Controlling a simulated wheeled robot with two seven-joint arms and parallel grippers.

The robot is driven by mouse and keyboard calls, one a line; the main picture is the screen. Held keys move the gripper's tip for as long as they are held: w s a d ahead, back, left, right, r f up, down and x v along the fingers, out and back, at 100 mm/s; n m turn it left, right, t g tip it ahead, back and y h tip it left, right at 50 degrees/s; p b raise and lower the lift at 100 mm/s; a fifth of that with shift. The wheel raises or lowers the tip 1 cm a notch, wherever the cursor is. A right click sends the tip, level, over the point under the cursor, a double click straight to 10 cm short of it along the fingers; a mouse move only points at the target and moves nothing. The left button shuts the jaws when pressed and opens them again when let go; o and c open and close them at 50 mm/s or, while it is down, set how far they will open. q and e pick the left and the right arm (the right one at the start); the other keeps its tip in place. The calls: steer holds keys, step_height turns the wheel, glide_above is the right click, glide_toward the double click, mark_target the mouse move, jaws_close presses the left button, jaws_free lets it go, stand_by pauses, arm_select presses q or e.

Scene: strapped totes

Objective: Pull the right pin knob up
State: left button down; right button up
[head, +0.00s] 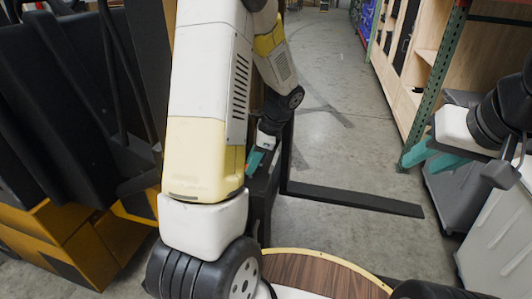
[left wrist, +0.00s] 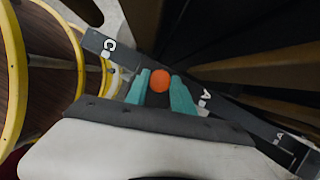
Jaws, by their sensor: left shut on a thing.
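An orange-red round pin knob (left wrist: 160,81) sits between the teal fingers of my left gripper (left wrist: 160,92) in the left wrist view. The gripper is shut on it. The knob is over a dark bar (left wrist: 235,112) marked with white letters. In the head view my left gripper (head: 256,161) reaches down to the dark upright carriage (head: 262,195) of a forklift, and the knob is hidden there. My right gripper (head: 432,160) hangs at the right, with its teal fingers apart and nothing seen between them.
A black fork (head: 355,200) sticks out to the right, low over the grey floor. The yellow and black forklift body (head: 65,245) stands at the left. Wooden shelving with a green post (head: 434,85) and a grey bin (head: 500,235) stand at the right. Open floor (head: 330,120) lies between.

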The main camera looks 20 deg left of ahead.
arm_select(q)
steer(key=shift+r, duration=1.05)
steer(key=c, duration=1.1)
jaws_free()
steer(key=shift+o, duration=0.2)
steer(key=s+v, duration=0.1)
steer(key=v, duration=0.6)
steer(key=shift+w+r, duration=0.4)
steer(key=shift+w, duration=0.15)
steer(key=shift+d, duration=0.15)
